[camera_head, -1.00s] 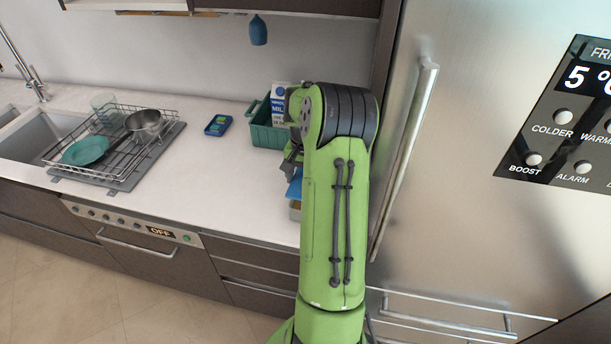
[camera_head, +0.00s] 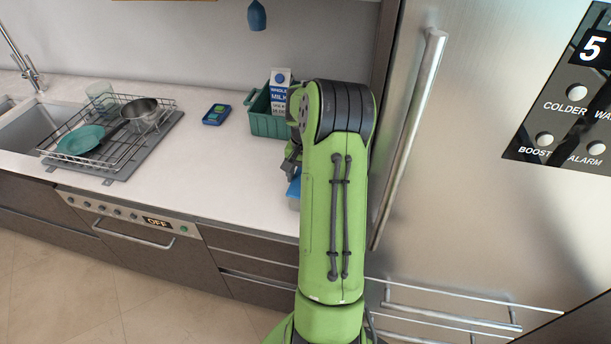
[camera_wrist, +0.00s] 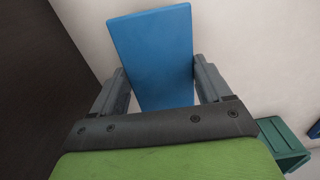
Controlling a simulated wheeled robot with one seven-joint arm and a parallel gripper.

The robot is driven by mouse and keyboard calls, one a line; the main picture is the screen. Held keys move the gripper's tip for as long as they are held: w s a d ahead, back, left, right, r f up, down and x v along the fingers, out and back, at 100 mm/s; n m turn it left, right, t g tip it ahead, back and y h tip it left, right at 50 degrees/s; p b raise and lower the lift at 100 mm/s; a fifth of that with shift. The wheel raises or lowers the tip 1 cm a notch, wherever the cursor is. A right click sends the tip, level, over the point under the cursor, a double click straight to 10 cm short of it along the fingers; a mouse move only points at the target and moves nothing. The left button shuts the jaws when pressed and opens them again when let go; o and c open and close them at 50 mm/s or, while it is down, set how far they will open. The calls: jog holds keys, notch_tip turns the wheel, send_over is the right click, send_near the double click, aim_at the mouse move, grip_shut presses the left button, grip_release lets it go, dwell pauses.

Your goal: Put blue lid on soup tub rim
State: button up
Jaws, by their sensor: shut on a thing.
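The blue lid (camera_wrist: 152,50) is a flat rectangular panel between the two fingers of my gripper (camera_wrist: 160,75) in the wrist view. My gripper is shut on its side edges. In the head view, a sliver of the blue lid (camera_head: 294,187) shows left of my green arm, below the dark gripper (camera_head: 291,160). A pale part of the soup tub (camera_head: 293,204) shows just under the lid, at the counter's front edge. My arm hides most of the tub and its rim. I cannot tell whether the lid touches the rim. The lid hides the tub in the wrist view.
A green crate (camera_head: 264,122) with a milk carton (camera_head: 280,88) stands behind my gripper. A dish rack (camera_head: 105,150) and a small blue device (camera_head: 216,114) are to the left. The fridge (camera_head: 470,190) is close on the right. The middle counter is clear.

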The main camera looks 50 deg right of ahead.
jog(key=shift+f, duration=0.2)
jog(key=o, duration=1)
jog(key=shift+c, duration=0.2)
notch_tip(320, 180, up, 16)
jog(key=p, duration=0.2)
jog(key=shift+p, duration=0.3)
jog(key=shift+f, duration=0.1)
